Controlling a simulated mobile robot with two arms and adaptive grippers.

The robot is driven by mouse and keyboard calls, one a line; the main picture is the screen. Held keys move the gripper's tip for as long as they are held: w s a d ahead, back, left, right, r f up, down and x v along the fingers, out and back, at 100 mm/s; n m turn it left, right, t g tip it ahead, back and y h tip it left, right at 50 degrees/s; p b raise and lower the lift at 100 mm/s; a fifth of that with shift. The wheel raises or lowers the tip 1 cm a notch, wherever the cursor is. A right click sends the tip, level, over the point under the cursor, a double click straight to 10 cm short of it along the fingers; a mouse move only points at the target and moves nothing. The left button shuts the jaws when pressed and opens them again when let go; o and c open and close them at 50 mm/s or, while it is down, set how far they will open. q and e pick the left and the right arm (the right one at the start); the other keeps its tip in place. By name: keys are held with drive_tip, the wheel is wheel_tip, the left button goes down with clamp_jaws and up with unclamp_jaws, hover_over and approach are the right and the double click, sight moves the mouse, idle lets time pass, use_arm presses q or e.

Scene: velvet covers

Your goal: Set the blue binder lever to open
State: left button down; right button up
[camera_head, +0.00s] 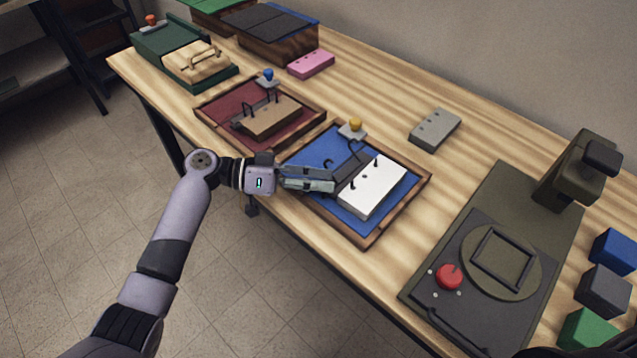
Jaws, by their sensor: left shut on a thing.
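The blue binder (318,150) is a wood-rimmed tray lined in blue, lying near the table's front edge. A white block with black pegs (374,188) lies in it, and a yellow knob (355,125) stands at its back edge. Dark curved rings show behind the block. My left gripper (335,181) reaches in from the left over the binder's front left rim. Its fingers are shut at the block's left end, on what seems to be the dark lever (350,172). The fingers hide much of the lever, so its exact position is unclear. My right gripper is not in view.
A red binder (222,105) with a brown block and blue knob lies to the left, a green one (160,40) beyond. A grey block (435,129) and a pink block (311,64) lie behind. A dark press with a red button (449,277) stands right, beside coloured cubes (603,291).

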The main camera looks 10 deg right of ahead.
use_arm(q)
drive_tip(key=shift+s+f, duration=0.2)
drive_tip(key=shift+f, duration=0.2)
drive_tip(key=c, duration=1.6)
unclamp_jaws()
drive_tip(key=o, duration=0.3)
drive_tip(key=shift+w+r, duration=0.1)
drive_tip(key=shift+r, duration=0.15)
drive_tip(key=v, duration=1.2)
